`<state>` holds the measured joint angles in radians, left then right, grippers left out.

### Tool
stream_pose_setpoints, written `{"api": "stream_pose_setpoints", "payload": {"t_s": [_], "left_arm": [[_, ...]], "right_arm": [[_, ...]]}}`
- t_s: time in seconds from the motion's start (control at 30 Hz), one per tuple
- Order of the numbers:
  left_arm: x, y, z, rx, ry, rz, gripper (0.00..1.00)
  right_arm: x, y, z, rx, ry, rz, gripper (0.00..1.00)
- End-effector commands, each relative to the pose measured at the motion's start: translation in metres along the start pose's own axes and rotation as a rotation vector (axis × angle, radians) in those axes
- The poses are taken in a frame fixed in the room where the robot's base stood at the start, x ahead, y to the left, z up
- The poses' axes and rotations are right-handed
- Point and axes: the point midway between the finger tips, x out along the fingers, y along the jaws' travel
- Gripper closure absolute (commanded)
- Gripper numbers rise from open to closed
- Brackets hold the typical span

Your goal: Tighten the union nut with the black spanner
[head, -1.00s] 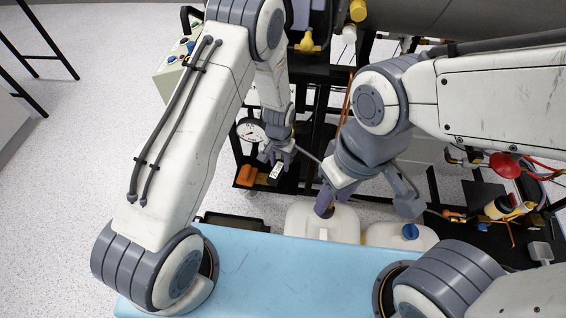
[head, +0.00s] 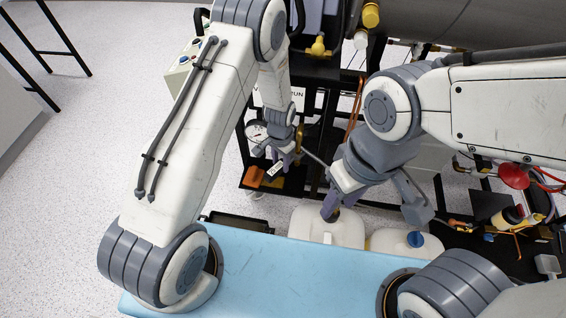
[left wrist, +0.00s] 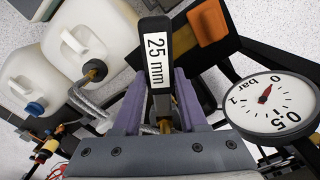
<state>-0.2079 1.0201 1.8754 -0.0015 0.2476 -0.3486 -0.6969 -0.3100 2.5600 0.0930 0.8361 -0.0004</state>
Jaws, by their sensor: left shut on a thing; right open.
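The black spanner, with a white "25 mm" label (left wrist: 156,60), is in my left gripper (left wrist: 158,105), whose purple fingers are shut on it. In the head view the left gripper (head: 286,158) is low beside the dark rig, and the label (head: 276,170) shows below it. A brass part (left wrist: 166,124) shows behind the spanner between the fingers; I cannot tell whether it is the union nut or whether the spanner touches it. My right gripper (head: 331,207) is open, with its fingers above a white canister.
A round pressure gauge (left wrist: 270,102) is close to the left gripper. An orange block (left wrist: 208,22) lies on the dark shelf. White canisters (head: 345,232) stand behind the blue surface (head: 290,268).

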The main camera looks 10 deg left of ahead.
Motion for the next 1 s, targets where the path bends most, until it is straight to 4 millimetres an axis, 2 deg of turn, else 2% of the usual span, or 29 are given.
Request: {"api": "stream_pose_setpoints", "payload": {"t_s": [0.33, 0.7, 1.0], "left_arm": [[-0.001, -0.002, -0.001, 0.013, 0.003, -0.001, 1.0], [-0.001, -0.018, -0.003, 0.193, 0.003, -0.002, 1.0], [-0.001, -0.019, -0.003, 0.212, 0.003, -0.002, 1.0]], "right_arm": [[0.0, 0.0, 0.0, 0.0, 0.0, 0.0, 0.54], [-0.001, 0.0, 0.0, 0.0, 0.0, 0.0, 0.54], [-0.001, 0.0, 0.0, 0.0, 0.0, 0.0, 0.54]]}}
